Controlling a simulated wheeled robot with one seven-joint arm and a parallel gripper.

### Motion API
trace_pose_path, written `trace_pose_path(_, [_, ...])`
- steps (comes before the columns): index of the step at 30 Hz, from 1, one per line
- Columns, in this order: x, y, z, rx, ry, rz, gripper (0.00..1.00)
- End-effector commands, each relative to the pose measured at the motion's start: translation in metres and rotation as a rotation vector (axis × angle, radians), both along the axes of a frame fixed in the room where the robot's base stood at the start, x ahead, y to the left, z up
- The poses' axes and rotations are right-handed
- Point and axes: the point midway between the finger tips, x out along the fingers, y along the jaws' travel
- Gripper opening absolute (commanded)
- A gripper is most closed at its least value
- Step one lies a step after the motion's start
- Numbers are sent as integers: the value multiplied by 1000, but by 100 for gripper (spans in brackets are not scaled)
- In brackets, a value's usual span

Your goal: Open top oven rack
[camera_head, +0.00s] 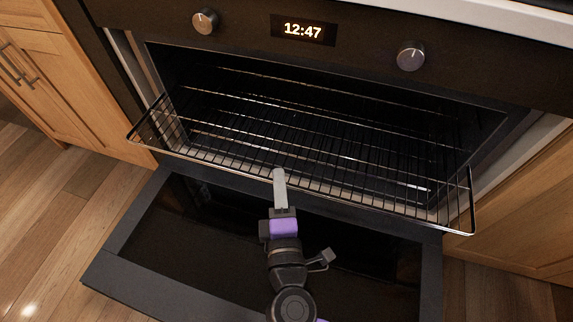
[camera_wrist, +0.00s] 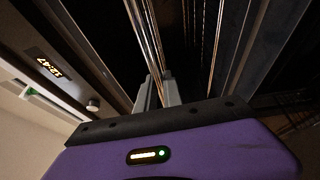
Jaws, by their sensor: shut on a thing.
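The top oven rack (camera_head: 330,191) is a wire rack that sticks out of the open oven toward me, its front edge over the lowered door. My gripper (camera_head: 279,176) is at the rack's front edge, left of its middle, and is shut on it. In the wrist view my gripper (camera_wrist: 157,92) has its fingers around the rack's front bars (camera_wrist: 147,45), which run up between them. The exact contact is small and partly hidden.
The oven door (camera_head: 130,235) is folded down below the rack, under my arm. Wooden cabinets (camera_head: 75,70) stand on both sides. Two knobs and a clock (camera_head: 303,30) are on the panel above. Wooden floor is clear at the left.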

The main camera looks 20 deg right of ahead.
Motion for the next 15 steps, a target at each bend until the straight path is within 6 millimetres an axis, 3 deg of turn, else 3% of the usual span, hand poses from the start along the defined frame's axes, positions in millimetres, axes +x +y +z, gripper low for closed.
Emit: trace_pose_path(15, [-9, 6, -1, 0, 2, -1, 0])
